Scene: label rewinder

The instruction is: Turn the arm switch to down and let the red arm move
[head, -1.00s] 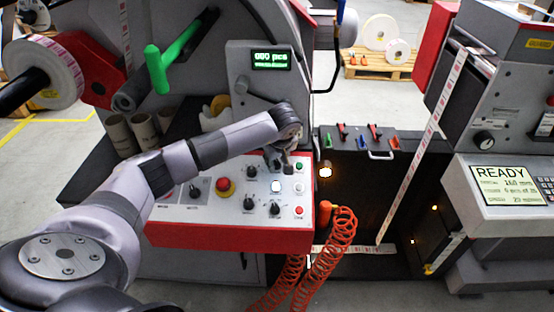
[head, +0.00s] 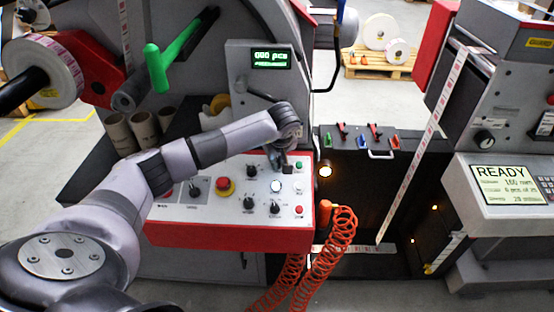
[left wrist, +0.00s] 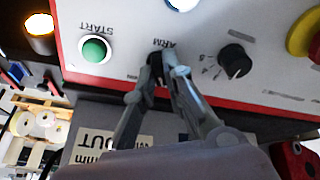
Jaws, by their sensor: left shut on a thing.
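The ARM switch (left wrist: 156,68) is a black knob on the white control panel, below the ARM label in the upside-down left wrist view. My left gripper (left wrist: 162,82) has its two fingers around this knob and is shut on it. In the head view my left gripper (head: 279,162) reaches down to the top right of the panel (head: 225,208) and hides the switch. The knob's exact setting is hard to read. A red part (head: 92,68) stands behind the label roll at upper left; I cannot tell whether it is the red arm. My right gripper is not in view.
Near the switch are a green START button (left wrist: 94,50), another black knob (left wrist: 235,61) and a red emergency stop (head: 224,185). A coiled orange hose (head: 335,230) hangs at the panel's right. A label strip (head: 420,145) runs beside the right machine.

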